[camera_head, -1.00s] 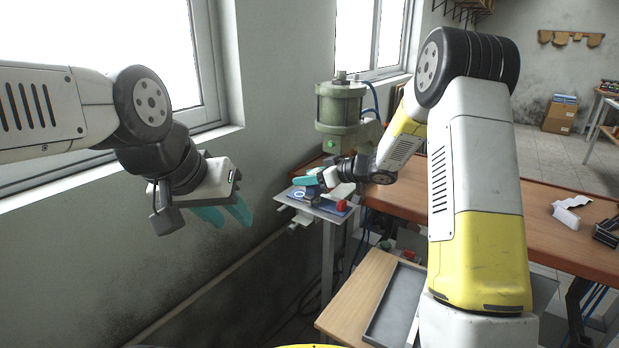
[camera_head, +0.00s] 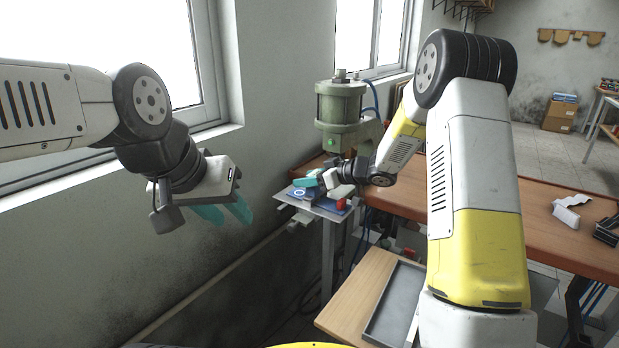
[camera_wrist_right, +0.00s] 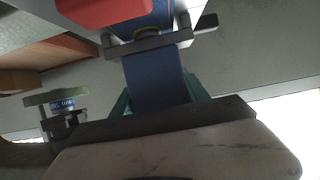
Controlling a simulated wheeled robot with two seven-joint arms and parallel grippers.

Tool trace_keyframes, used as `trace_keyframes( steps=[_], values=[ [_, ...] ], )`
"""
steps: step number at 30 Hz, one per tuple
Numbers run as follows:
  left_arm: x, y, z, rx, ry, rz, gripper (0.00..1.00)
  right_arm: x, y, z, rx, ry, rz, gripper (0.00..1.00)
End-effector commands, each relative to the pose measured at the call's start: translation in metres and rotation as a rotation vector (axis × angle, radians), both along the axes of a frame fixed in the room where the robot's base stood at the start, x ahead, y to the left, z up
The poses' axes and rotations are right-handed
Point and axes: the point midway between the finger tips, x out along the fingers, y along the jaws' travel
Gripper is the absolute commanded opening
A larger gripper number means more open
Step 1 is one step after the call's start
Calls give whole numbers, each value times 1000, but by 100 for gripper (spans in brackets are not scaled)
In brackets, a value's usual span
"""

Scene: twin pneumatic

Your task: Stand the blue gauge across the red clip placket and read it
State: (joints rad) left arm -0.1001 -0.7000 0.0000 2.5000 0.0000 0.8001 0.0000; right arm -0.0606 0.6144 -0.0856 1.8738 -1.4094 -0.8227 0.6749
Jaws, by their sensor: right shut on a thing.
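My left gripper (camera_head: 222,213) hangs in the air at the left, its teal fingers apart with nothing between them. My right gripper (camera_head: 318,181) is low over a small pale plate (camera_head: 318,213) beside the green press. In the right wrist view a dark blue strip (camera_wrist_right: 155,78) runs between the teal fingers, which are shut on it. A grey bar (camera_wrist_right: 152,45) crosses the strip, and a red block (camera_wrist_right: 105,8) is beside its far end. The red block also shows on the plate (camera_head: 341,204). A blue piece with a white ring (camera_head: 299,193) lies there, perhaps the gauge; I cannot tell.
The green press (camera_head: 341,112) stands behind the plate. A brown workbench (camera_head: 465,212) runs to the right, with a white part (camera_head: 568,212) on it. A grey tray (camera_head: 393,300) lies on a lower wooden board. A small device with a blue label (camera_wrist_right: 62,103) shows in the wrist view.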

Motion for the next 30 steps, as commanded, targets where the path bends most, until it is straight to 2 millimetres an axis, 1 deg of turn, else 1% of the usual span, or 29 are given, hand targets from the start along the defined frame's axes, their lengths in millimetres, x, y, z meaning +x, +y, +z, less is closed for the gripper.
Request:
trace_keyframes(
  steps=[1, 4, 5, 13, 16, 19, 25, 30],
  values=[
    [0, 0, 0, 0, 0, 0, 36, 0, 0, 0, 1, -1, 0, 54],
    [0, 0, 0, 0, 0, 0, 36, 0, 0, 0, 1, -1, 0, 74],
    [0, 0, 0, 0, 0, 0, 36, 0, 0, 0, 1, -1, 0, 78],
    [0, 0, 0, 0, 0, 0, 36, 0, 0, -1, -1, 1, 0, 78],
    [0, 0, 0, 0, 0, 0, 36, -2, -4, 2, 0, 0, -1, 78],
    [0, 0, 0, 0, 0, 0, 36, -9, -15, 7, -1, -1, -3, 78],
    [0, 0, 0, 0, 0, 0, 36, -27, -42, 21, 1, -1, -3, 78],
    [0, 0, 0, 0, 0, 0, 36, -37, -56, 28, 1, -1, -1, 78]
  ],
)
